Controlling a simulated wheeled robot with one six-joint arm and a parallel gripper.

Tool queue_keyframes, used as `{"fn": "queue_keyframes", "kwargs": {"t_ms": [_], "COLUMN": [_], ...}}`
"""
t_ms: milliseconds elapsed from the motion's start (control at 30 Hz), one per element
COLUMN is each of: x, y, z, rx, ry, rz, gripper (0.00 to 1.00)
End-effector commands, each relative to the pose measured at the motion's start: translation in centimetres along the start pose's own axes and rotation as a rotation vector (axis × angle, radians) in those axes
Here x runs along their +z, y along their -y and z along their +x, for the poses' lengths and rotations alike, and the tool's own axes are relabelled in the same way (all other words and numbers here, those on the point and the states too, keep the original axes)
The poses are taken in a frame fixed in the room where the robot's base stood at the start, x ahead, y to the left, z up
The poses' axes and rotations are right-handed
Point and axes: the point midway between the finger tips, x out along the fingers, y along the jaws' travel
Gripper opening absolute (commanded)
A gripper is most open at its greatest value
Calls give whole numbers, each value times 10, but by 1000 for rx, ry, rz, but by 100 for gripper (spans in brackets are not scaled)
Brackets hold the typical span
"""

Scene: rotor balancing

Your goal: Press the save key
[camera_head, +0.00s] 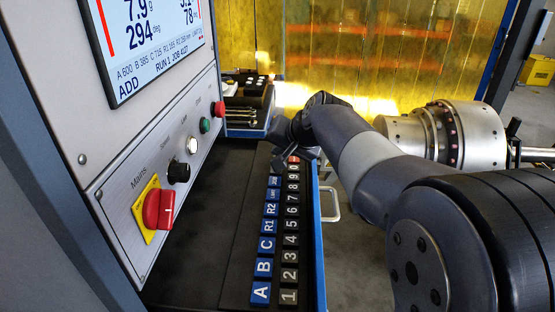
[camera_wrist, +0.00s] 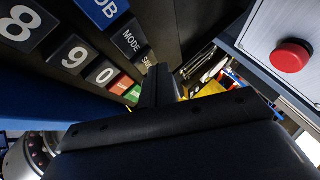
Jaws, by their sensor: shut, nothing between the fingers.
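Number keys (camera_head: 290,254) and blue letter keys (camera_head: 264,267) run along the keypad. A red key (camera_wrist: 121,83) and a green key (camera_wrist: 133,93) are near my fingers. The panel with a red button (camera_wrist: 291,56) stands beside the keypad.

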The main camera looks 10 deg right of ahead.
Motion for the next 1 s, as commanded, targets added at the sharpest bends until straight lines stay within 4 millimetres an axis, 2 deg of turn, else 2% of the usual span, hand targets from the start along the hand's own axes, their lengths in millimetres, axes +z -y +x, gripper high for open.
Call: {"fn": "queue_keyframes", "kwargs": {"t_ms": [1000], "x": [5], "y": [-5], "z": [7], "rx": [0], "ry": [1], "rz": [0], "gripper": [0]}}
